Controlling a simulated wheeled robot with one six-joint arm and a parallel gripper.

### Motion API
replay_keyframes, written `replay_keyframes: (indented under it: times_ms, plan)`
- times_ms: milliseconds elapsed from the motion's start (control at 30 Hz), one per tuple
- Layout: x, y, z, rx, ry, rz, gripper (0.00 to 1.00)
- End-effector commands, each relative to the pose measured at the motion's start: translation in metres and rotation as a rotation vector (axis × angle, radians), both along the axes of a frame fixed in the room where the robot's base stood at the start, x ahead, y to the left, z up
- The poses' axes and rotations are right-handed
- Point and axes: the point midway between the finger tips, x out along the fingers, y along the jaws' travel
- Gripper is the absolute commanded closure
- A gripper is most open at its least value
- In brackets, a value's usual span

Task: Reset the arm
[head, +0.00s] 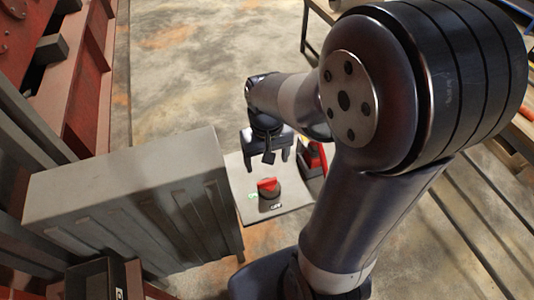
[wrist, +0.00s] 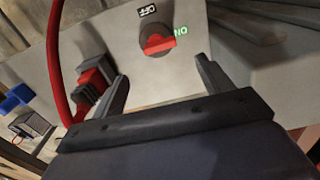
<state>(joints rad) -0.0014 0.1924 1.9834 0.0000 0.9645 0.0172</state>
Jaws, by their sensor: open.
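My gripper (head: 266,156) is open and empty, and its spread fingers also show in the wrist view (wrist: 162,80). In front of it is a light grey panel (head: 294,198) with a red rotary switch (head: 267,186) on a dark round base. In the wrist view the red handle (wrist: 158,44) lies beyond the gap between the fingertips, apart from them. The handle points toward the green ON label (wrist: 180,31); a black OFF label (wrist: 147,10) is above it. My arm covers part of the panel's right side in the head view.
A red and grey plug-like part (wrist: 92,84) with a red cable (wrist: 54,60) sits left of the switch in the wrist view. A blue part (wrist: 15,98) is further left. A grey ribbed cabinet (head: 130,200) stands left of the panel. Open concrete floor (head: 185,80) lies behind.

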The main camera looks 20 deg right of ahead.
Motion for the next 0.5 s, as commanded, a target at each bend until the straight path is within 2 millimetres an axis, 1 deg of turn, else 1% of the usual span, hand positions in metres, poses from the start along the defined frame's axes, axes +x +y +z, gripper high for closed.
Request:
replay_keyframes:
  times_ms: [33, 167, 500]
  plan:
    - [0.0005, 0.0, 0.0057, 0.0, -0.003, 0.0, 0.25]
    - [-0.0002, 0.0, 0.0131, 0.0, -0.001, 0.0, 0.25]
    - [-0.0004, 0.0, 0.0143, 0.0, 0.001, 0.0, 0.25]
